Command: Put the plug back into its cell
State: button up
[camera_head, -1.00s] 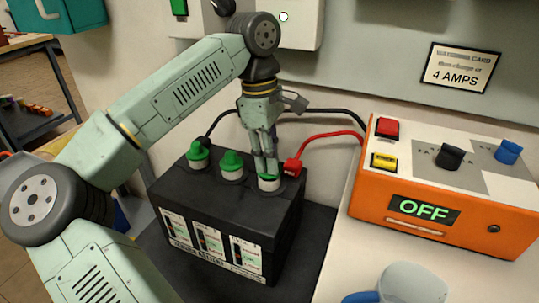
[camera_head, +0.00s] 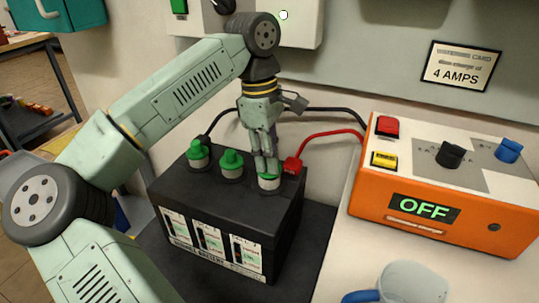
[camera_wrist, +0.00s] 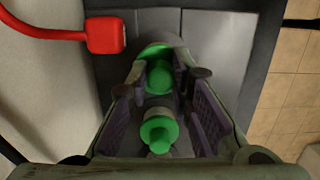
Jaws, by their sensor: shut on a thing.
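My gripper (camera_head: 267,171) points down at the right-hand cell of the black battery (camera_head: 225,205). It is shut on a green plug (camera_head: 268,178), which sits at the pale neck of that cell. In the wrist view, the held plug (camera_wrist: 158,76) shows between the fingers. The fingers partly hide it, so I cannot tell how deep it sits. The middle plug (camera_head: 232,163) and left plug (camera_head: 197,154) stand upright on their cells. The middle one also shows lower in the wrist view (camera_wrist: 158,131).
A red clamp (camera_head: 292,165) with a red cable is close to the right of my gripper; a black cable runs behind. The orange charger (camera_head: 440,200) reads OFF. A clear mug (camera_head: 410,285) is at the front right.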

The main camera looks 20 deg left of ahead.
dwell(0.3)
jog(key=o, duration=0.9)
jog(key=shift+r, duration=0.15)
jog(key=shift+r+p, duration=2.7)
jog(key=shift+r, duration=0.7)
grip_shut()
